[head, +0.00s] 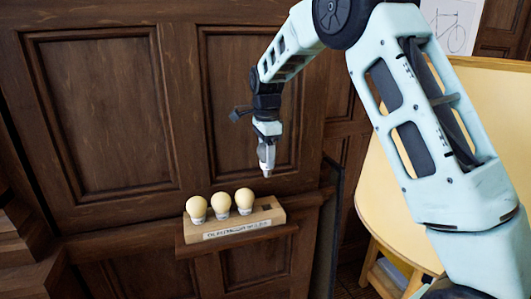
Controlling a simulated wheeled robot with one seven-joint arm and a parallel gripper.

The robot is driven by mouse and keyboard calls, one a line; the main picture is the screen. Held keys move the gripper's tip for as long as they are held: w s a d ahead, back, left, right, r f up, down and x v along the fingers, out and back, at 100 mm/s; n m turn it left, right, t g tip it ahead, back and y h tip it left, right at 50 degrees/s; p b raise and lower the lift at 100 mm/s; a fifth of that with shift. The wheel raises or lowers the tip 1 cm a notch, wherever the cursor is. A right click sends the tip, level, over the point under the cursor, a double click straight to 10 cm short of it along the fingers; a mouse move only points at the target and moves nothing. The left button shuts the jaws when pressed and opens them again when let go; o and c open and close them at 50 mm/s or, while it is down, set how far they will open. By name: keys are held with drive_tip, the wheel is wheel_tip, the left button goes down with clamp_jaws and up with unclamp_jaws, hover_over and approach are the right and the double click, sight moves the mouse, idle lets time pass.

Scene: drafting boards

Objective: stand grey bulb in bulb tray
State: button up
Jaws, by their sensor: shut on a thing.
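The bulb tray (277,215) is a light wooden block with a printed label on its front. Three cream bulbs stand in it in a row, and a dark empty socket shows at its right end. My gripper (267,148) points down above the right part of the tray. It is shut on the grey bulb (267,171), whose narrow lower end points down, a clear gap above the empty socket. The gripper hides most of this bulb, and the fingers are small in this view.
The tray rests on a narrow dark wooden ledge (240,240) against a panelled wooden wall (105,110). A pale yellow round-edged table (385,205) stands at the right, behind my arm. The space around the gripper looks clear.

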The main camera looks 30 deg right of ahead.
sight(267, 176)
wheel_tip(267, 176, down, 8)
drive_tip(key=b, duration=0.5)
drive_tip(key=shift+b, duration=0.4)
drive_tip(key=shift+f+b, duration=1.2)
drive_tip(key=shift+f, duration=1.2)
drive_tip(key=shift+f, duration=0.5)
drive_tip(key=o, duration=0.9)
drive_tip(key=shift+r, duration=0.1)
wheel_tip(267, 176, up, 17)
drive_tip(key=b, duration=0.4)
drive_tip(key=shift+r, duration=0.1)
